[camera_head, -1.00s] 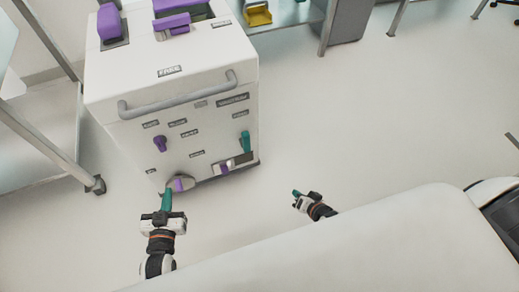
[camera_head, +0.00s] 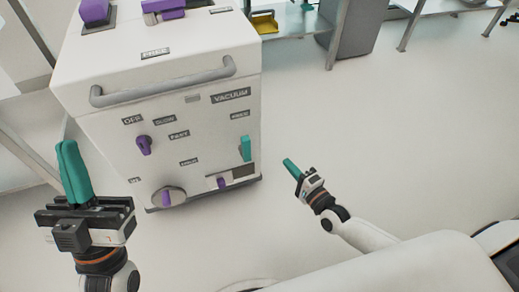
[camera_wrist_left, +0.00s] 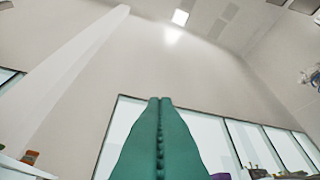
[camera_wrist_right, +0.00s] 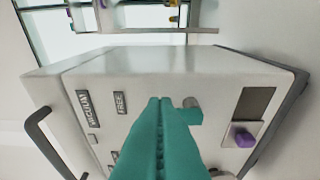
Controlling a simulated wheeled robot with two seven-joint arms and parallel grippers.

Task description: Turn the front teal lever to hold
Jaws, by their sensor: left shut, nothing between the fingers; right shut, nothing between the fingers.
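The teal lever (camera_head: 246,148) is on the right part of the white machine's front face (camera_head: 212,140), upright, below a small label. In the right wrist view the lever (camera_wrist_right: 191,110) shows beside my fingers, partly hidden by them. Another small label (camera_head: 188,162) sits lower left of the lever; its word is too small to read surely. My right gripper (camera_head: 287,162) is shut and empty, a short way right of the lever and apart from it.
A grey handle bar (camera_head: 165,82) crosses the front's upper edge. Purple knobs (camera_head: 144,145) and (camera_head: 168,197) and a purple switch (camera_head: 222,183) share the front. A metal-framed cart (camera_head: 25,130) stands left. The floor right of the machine is clear.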

